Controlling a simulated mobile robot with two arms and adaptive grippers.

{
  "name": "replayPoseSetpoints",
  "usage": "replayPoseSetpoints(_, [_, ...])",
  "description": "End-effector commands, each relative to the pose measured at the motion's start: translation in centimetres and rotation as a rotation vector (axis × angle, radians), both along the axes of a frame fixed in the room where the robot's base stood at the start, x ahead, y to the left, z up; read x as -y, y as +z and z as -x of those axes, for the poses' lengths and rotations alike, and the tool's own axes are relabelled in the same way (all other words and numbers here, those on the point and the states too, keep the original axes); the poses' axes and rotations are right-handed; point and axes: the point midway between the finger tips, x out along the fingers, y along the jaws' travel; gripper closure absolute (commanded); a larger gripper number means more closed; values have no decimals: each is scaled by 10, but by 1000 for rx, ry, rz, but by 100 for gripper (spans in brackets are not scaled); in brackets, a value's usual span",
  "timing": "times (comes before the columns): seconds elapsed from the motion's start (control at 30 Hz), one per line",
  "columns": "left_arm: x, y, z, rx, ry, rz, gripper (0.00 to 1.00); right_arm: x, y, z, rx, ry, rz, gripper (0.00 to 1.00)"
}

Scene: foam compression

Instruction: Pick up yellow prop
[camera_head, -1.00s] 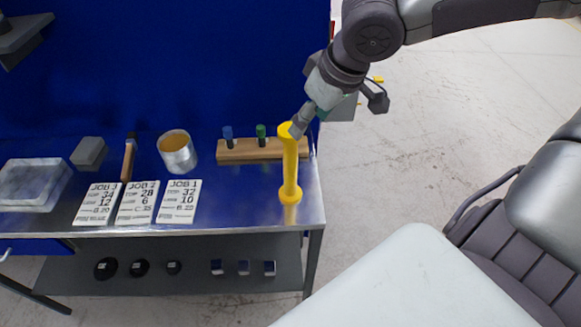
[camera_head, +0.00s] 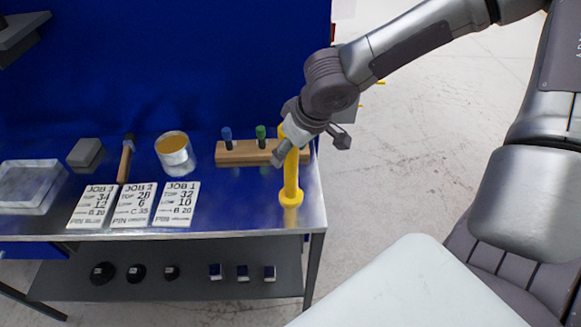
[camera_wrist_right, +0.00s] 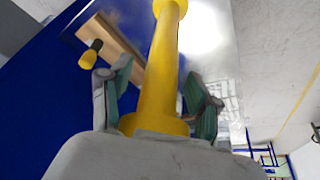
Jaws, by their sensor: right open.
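The yellow prop (camera_head: 291,186) is a post with a flared disc at each end. It stands upright on the metal table (camera_head: 240,215) near its right end. My right gripper (camera_head: 284,155) is at the upper part of the prop, and its wrist hides part of the prop's top. In the right wrist view, the prop (camera_wrist_right: 163,75) runs between the two green-padded fingers of my right gripper (camera_wrist_right: 160,95). The fingers are open, with a visible gap at the right finger. My left gripper is not in view.
A wooden block (camera_head: 237,153) with a blue and a green peg lies behind the prop. A metal can (camera_head: 175,156), job cards (camera_head: 176,204), a brush (camera_head: 126,160) and a grey block (camera_head: 86,154) stand further left. A blue panel (camera_head: 180,60) rises behind the table.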

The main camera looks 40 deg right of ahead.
Motion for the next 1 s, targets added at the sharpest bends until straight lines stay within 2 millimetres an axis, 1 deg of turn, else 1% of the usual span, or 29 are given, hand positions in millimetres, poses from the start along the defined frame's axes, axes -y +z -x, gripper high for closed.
replayPoseSetpoints(0.13, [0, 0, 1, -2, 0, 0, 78, 0, 1, 0, 1, 0, 0, 38])
replayPoseSetpoints(0.17, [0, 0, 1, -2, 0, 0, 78, 0, 1, 0, 1, 0, 0, 41])
replayPoseSetpoints(0.5, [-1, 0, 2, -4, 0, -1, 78, 0, 1, 0, 0, -1, 0, 98])
replayPoseSetpoints(0.53, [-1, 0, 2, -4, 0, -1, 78, 0, 1, 0, 0, -1, 0, 100])
replayPoseSetpoints(1.0, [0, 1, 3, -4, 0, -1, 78, 0, 6, -1, 6, 0, 0, 100])
